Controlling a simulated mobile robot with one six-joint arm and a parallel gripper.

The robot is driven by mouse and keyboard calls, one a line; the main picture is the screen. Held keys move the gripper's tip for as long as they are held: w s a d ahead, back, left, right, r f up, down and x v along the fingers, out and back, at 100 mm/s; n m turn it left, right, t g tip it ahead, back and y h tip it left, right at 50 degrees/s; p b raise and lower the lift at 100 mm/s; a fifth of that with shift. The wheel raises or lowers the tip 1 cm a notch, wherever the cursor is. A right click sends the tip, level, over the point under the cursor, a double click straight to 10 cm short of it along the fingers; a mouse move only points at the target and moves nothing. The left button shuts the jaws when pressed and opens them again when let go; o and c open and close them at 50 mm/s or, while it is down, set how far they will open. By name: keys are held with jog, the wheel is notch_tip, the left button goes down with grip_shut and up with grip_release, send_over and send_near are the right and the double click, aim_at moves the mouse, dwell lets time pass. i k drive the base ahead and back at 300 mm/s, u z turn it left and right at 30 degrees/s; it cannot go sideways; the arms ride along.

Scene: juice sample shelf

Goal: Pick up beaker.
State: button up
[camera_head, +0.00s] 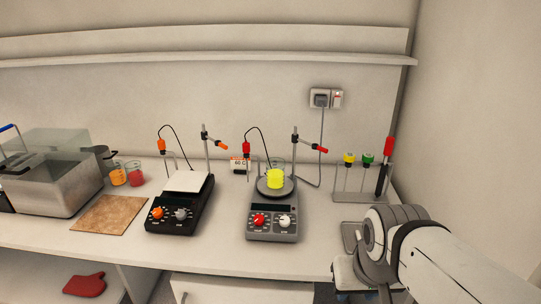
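A glass beaker (275,179) with yellow liquid stands upright on the round plate of the grey hot plate (272,229), right of the middle of the counter. Two more beakers stand at the back left, one with orange liquid (118,176) and one with red liquid (134,174). My gripper (350,268) is at the lower right, in front of the counter and well apart from the beakers. Its fingers cannot be made out clearly, so its opening does not show.
A black stirrer (180,215) with a white top stands left of the hot plate. Stand rods and probes rise behind both devices. Free counter lies between the devices.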

aim_at(275, 173)
jog(key=i, duration=0.85)
jog(key=z, duration=0.05)
